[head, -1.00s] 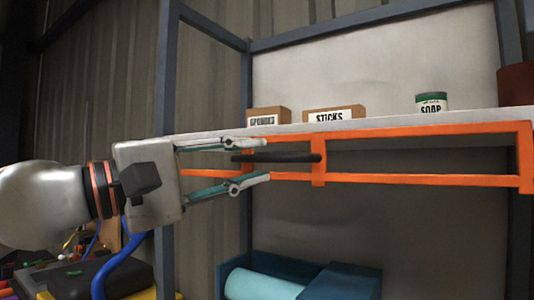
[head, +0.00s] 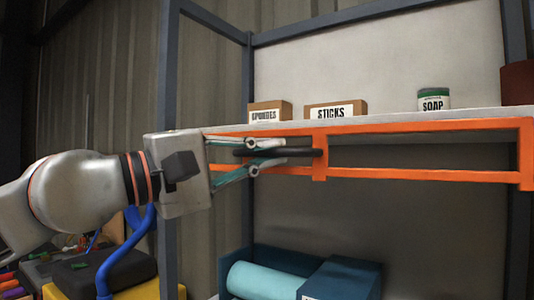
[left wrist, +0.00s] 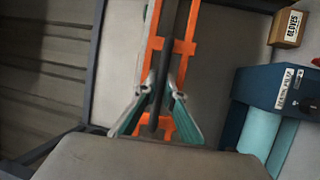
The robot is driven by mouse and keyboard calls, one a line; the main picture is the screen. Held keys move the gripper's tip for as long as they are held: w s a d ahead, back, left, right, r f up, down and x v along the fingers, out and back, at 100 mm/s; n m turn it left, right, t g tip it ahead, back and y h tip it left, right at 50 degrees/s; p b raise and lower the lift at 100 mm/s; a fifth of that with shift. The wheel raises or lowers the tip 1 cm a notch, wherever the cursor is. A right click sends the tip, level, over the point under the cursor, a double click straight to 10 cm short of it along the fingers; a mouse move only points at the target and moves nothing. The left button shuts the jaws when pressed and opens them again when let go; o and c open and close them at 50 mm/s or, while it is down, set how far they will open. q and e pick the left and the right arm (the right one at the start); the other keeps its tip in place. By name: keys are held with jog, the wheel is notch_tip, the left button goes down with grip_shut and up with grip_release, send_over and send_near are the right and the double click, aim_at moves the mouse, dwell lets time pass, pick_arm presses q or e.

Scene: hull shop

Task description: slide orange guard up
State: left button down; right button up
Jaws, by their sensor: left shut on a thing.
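The orange guard (head: 430,125) is a long frame with two rails and upright bars. It lies along the front edge of the white shelf, with its top rail close to the shelf board. A dark bar handle (head: 305,153) is fixed to its left part. My left gripper (head: 277,152) is shut on this handle, one finger above and one below. In the left wrist view the guard (left wrist: 186,47) runs up the picture, and the dark handle (left wrist: 166,60) passes between the teal-backed fingers (left wrist: 162,90). My right gripper is not in view.
On the shelf stand a sponges box (head: 270,112), a sticks box (head: 335,109), a soap can (head: 434,100) and a dark red object (head: 517,83). Below is a blue holder (head: 345,281) with a teal roll (head: 262,281). Grey posts (head: 168,150) frame the rack.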

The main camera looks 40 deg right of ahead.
pick_arm(q)
notch_tip(320, 180, up, 9)
jog(key=p, duration=0.4)
jog(key=shift+r, duration=0.1)
jog(key=shift+a, duration=0.1)
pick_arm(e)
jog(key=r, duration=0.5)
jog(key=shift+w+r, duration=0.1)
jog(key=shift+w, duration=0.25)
pick_arm(q)
jog(key=shift+r, duration=0.1)
jog(key=c, duration=2.3)
grip_release()
jog(key=shift+c, duration=0.2)
jog(key=shift+o, duration=1)
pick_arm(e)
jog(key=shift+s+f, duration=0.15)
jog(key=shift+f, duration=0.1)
